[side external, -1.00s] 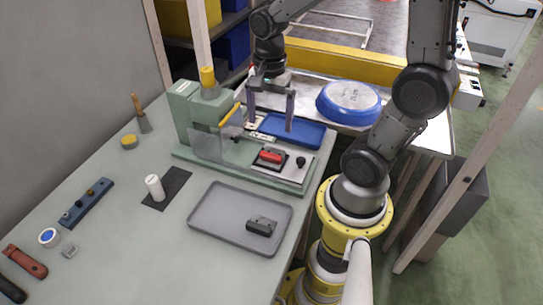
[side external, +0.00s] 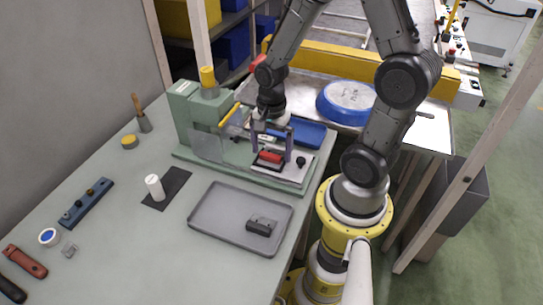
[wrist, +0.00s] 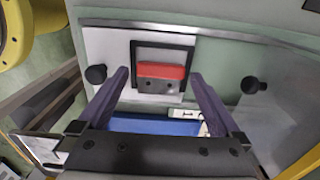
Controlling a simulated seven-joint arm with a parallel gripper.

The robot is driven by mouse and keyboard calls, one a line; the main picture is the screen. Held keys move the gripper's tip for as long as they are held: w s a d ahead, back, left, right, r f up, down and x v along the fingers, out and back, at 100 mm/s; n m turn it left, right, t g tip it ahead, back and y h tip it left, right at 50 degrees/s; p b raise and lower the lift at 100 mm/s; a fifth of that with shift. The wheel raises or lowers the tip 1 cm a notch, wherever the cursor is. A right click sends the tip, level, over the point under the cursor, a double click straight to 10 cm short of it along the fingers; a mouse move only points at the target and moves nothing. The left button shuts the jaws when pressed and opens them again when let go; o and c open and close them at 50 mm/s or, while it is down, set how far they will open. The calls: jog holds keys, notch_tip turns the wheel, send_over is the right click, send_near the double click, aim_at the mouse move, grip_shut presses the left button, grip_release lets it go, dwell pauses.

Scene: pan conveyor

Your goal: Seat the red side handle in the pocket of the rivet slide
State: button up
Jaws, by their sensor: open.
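The red side handle (side external: 270,157) has a red bar and a dark face with two holes. It also shows in the wrist view (wrist: 161,72). It lies within the black-framed pocket (wrist: 164,44) of the rivet slide (wrist: 106,48), towards the frame's lower side in the wrist view, with a gap above it. I cannot tell whether it is fully down in the pocket. My gripper (wrist: 159,74) is open. Its two fingers stand on either side of the handle, with visible space between each finger and the handle in the wrist view. The gripper is low over the slide.
The green press (side external: 203,115) stands at the slide's left. Black knobs (wrist: 96,74) (wrist: 250,85) stick up near the fingers. A blue tray (side external: 312,134) lies behind. A grey tray (side external: 215,215) holds a dark block (side external: 262,226). A blue pan (side external: 345,101) sits on the back surface.

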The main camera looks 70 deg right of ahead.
jog(key=c, duration=1.5)
jog(key=shift+r, duration=0.15)
